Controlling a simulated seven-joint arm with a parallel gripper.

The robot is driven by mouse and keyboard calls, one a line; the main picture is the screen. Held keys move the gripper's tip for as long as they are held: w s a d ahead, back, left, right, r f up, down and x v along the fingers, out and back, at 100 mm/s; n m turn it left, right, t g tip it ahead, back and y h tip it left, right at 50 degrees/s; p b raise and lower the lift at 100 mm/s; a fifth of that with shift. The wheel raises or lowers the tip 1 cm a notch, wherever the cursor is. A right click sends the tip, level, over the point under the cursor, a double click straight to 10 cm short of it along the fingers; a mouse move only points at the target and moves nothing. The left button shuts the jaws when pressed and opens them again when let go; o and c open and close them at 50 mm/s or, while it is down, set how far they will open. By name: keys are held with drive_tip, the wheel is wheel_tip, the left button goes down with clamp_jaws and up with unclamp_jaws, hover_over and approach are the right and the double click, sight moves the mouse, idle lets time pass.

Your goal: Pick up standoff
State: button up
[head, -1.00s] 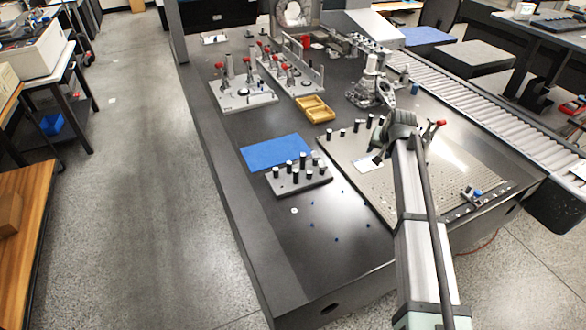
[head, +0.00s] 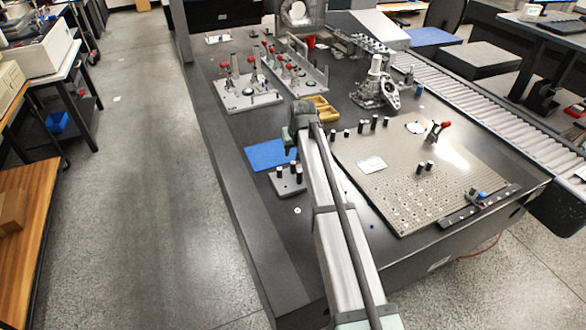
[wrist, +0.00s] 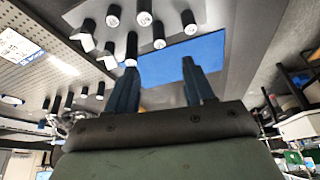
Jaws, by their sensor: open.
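One standoff (head: 279,172) shows left of my arm; others on the block are hidden behind the arm. In the wrist view several standoffs (wrist: 159,36) fill the top, and one (wrist: 131,49) appears close to the left fingertip. My gripper (wrist: 160,66) is open with nothing between its fingers, and the blue mat shows behind them. In the head view my wrist hangs over the blue mat, beside the block; the fingertips are hard to make out.
A blue mat (head: 262,155) lies behind the block. A perforated plate (head: 420,190) on the right carries more black posts, a white label and a red-handled clamp (head: 438,130). A yellow tray (head: 322,110) and fixtures with red-handled clamps (head: 245,92) stand farther back.

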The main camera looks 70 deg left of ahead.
sight(293, 163)
drive_tip(key=x, duration=1.1)
drive_tip(key=shift+f, duration=0.3)
drive_tip(key=shift+c, duration=0.3)
clamp_jaws()
